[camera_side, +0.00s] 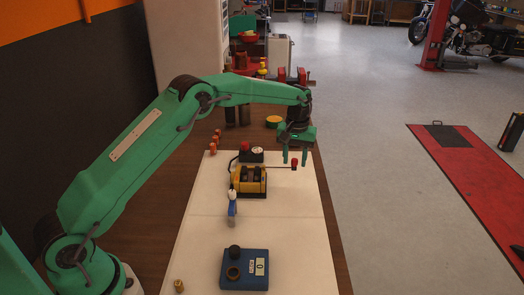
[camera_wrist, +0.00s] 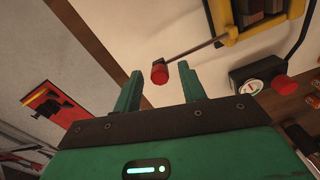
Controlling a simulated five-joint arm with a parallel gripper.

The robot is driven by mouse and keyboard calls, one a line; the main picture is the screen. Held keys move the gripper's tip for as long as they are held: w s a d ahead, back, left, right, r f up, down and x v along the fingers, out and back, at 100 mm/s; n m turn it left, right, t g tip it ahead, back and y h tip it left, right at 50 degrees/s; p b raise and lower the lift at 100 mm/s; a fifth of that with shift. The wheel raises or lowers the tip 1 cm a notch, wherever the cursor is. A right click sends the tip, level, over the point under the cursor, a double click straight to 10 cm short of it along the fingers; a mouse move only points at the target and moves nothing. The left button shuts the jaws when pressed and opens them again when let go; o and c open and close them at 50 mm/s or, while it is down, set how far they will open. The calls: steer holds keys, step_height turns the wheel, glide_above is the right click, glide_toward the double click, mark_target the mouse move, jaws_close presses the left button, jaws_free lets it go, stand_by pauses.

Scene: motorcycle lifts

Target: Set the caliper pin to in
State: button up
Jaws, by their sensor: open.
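The caliper (camera_side: 249,180) is a yellow block with dark parts, on the white mat. A thin rod, the pin (camera_side: 279,168), sticks out of its right side and ends in a red knob (camera_side: 295,161). In the wrist view the rod (camera_wrist: 196,49) runs from the yellow caliper frame (camera_wrist: 238,35) to the red knob (camera_wrist: 160,73). My gripper (camera_side: 294,158) is over the knob end, fingers pointing down. In the wrist view its two green fingers (camera_wrist: 160,69) stand apart with the knob showing between them. I cannot tell whether either finger touches it.
Behind the caliper is a dark box with a gauge (camera_side: 257,151) and red button (camera_side: 245,146); a cable runs from it. A blue-and-white bottle (camera_side: 232,208) stands in front. A blue box (camera_side: 244,270) with a black knob is nearer. The mat's right side (camera_side: 295,225) is clear.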

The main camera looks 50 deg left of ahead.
jaws_close()
steer(key=shift+s+a, duration=2.95)
steer(key=shift+a, duration=0.1)
jaws_free()
steer(key=shift+d, duration=0.1)
